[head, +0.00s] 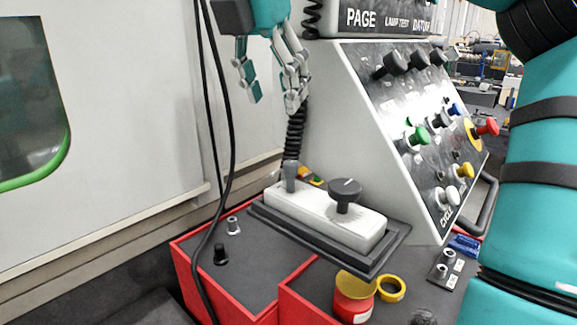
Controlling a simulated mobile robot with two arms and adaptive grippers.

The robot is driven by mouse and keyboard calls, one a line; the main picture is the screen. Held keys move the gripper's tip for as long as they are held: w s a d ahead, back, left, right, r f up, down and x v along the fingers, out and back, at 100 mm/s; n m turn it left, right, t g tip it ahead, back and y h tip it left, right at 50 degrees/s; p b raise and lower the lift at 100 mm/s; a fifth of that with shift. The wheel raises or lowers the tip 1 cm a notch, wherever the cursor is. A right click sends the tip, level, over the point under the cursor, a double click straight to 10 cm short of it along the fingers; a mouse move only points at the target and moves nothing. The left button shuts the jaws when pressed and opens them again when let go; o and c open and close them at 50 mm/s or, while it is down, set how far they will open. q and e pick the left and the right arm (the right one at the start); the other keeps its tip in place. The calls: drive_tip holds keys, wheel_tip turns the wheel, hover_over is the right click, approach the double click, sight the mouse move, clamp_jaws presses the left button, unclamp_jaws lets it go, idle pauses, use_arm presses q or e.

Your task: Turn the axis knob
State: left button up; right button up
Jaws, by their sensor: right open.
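A black knob (345,193) with a white mark on top stands on a light grey box (310,208). The box rests in a dark tray, and a black coiled cord rises from its left end. Whether this is the axis knob I cannot tell; several other dark knobs (394,63) sit on the sloped panel. My right gripper (270,98) hangs from the top of the head view, open and empty. It is above and to the left of the knob on the box, apart from it. My left gripper is not in view.
The sloped control panel (440,135) carries green, blue, red and white buttons. Red-sided bins (240,305) with dark tops stand below the tray. A yellow ring (391,288) and a red-yellow button (354,300) lie in front. A black cable (224,160) hangs at left.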

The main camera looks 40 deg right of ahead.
approach(290, 162)
drive_tip(key=x, duration=0.5)
drive_tip(key=shift+d, duration=0.1)
drive_tip(key=x, duration=0.3)
drive_tip(key=shift+f+p, duration=0.2)
drive_tip(key=shift+p, duration=0.15)
drive_tip(key=shift+w+d+f, duration=0.15)
drive_tip(key=shift+d+f, duration=0.05)
drive_tip(key=shift+f, duration=0.15)
drive_tip(key=shift+a, duration=0.1)
drive_tip(key=c, duration=0.5)
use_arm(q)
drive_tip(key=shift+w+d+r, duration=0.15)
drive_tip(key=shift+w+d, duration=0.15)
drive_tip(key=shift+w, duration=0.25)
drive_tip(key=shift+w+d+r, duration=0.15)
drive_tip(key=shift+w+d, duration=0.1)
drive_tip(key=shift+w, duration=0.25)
use_arm(e)
clamp_jaws()
